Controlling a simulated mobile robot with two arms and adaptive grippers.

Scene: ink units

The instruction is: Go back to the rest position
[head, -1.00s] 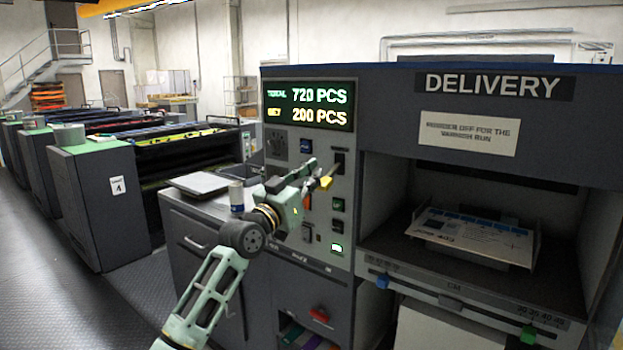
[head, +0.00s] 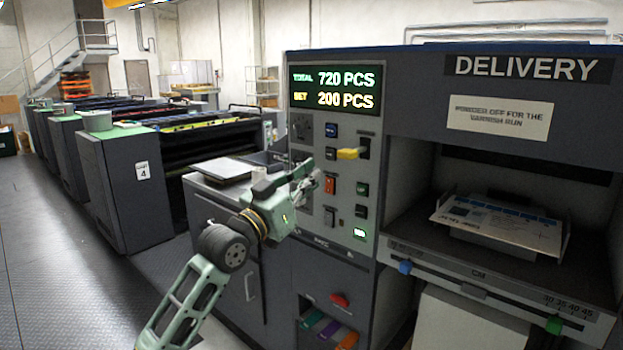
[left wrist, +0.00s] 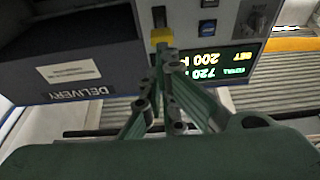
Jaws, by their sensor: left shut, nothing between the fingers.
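My left gripper (head: 306,182) is shut and empty in front of the delivery unit's control panel (head: 297,232). In the left wrist view, the shut fingers (left wrist: 160,62) point at the panel, which appears upside down there. A yellow-handled switch (head: 350,153) sits on the panel, up and to the right of the fingertips in the head view. It also shows in the left wrist view (left wrist: 161,36), just beyond the fingertips. Whether the fingers touch anything is hard to tell, but they look apart from the switch in the head view. My right gripper is not in view.
The display (head: 335,88) reads 720 PCS and 200 PCS. A sheet stack (head: 500,222) lies in the delivery bay at right. A grey cabinet (head: 222,240) with a counter stands behind my left arm. Press units (head: 120,190) line the left side. The floor (head: 50,240) at left is clear.

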